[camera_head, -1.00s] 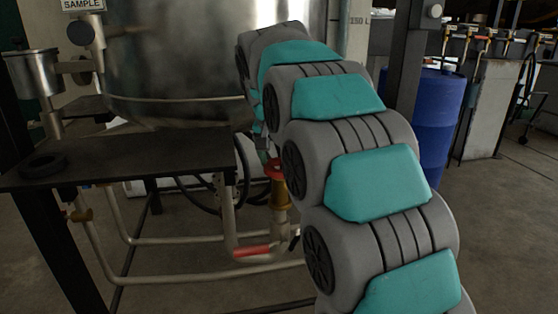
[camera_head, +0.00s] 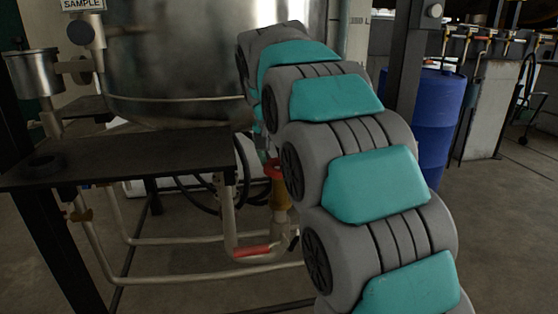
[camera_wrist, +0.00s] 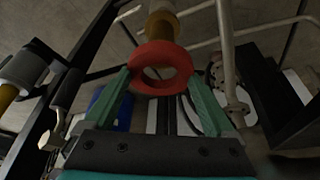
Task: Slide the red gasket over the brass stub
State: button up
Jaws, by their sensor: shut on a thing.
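The red gasket (camera_wrist: 160,68) is a thick ring held between the two green fingers of my gripper (camera_wrist: 160,80) in the wrist view. The brass stub (camera_wrist: 162,26) is right beyond its upper rim. In the head view the red gasket (camera_head: 275,168) is at the top end of the upright brass stub (camera_head: 280,195). I cannot tell whether the stub's tip is inside the ring's hole. My arm hides the stub's right side and most of the gripper in the head view.
Pale pipes (camera_head: 190,240) run below. A large steel vessel (camera_head: 200,60) is behind, and a blue drum (camera_head: 436,120) stands right of my arm.

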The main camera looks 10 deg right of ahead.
aim_at(275, 172)
jog(key=shift+f+b, duration=2.35)
jog(key=shift+f, duration=2.2)
jog(key=o, duration=1)
jog(key=shift+r, duration=0.15)
jog(key=v, duration=0.7)
jog(key=shift+s+a+r, duration=0.1)
jog(key=shift+s+r, duration=0.05)
jog(key=shift+r, duration=0.1)
jog(key=s+f+n+g, duration=0.2)
jog(key=s+f, duration=0.4)
jog(key=s, duration=0.7)
jog(key=s+d+f+n+g+y+p, duration=0.1)
jog(key=s+f, duration=0.6)
jog(key=s, duration=0.7)
jog(key=s+d+f+n+g+y+p, duration=0.1)
jog(key=s+f, duration=0.5)
jog(key=s, duration=0.7)
jog(key=shift+s+f+n+g, duration=0.15)
jog(key=shift+f+n+g, duration=0.05)
jog(key=shift+n+g, duration=0.7)
